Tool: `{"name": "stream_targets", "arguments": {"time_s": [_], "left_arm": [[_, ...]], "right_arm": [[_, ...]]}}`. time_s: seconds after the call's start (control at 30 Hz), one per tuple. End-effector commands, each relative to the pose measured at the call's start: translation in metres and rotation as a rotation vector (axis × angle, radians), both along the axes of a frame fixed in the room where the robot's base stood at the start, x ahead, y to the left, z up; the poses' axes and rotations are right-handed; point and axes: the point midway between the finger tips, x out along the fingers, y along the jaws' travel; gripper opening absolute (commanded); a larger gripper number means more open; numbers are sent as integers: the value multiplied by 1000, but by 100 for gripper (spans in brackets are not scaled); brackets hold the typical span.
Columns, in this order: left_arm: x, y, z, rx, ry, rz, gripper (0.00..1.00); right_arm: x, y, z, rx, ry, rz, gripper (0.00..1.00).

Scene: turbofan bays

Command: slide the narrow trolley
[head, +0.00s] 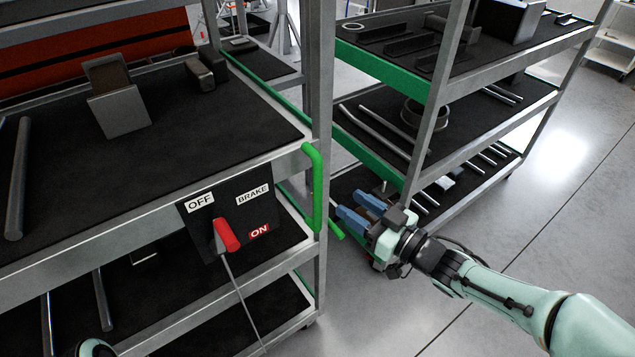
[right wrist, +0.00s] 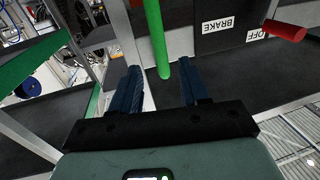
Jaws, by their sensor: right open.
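A grey metal trolley (head: 312,95) with dark shelves stands at the left in the head view; I cannot tell whether it is the narrow one. A green upright handle (head: 317,190) is on its near right corner. My right gripper (head: 345,207) is open, its blue fingers just right of this handle and pointing toward it. In the right wrist view a green bar (right wrist: 156,40) shows between the two open fingers (right wrist: 160,92), apparently not clamped. A red brake lever (head: 227,235) on the trolley's end panel (head: 198,218) tilts toward the ON label. My left gripper is out of view.
Another shelved rack (head: 408,185) with green edging stands close on the right, holding rods and dark parts. A narrow gap separates it from the left trolley. Grey blocks (head: 118,105) rest on the left trolley's top. The floor (head: 530,220) at the right is clear.

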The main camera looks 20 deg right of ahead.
Motion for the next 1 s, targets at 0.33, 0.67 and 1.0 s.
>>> {"name": "stream_targets", "arguments": {"time_s": [0.33,0.67,1.0], "left_arm": [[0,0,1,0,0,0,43],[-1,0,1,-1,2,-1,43],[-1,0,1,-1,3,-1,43]], "right_arm": [[64,39,-1,-1,1,2,45],[91,55,0,-1,2,-2,45],[92,55,0,-1,2,-2,26]]}}
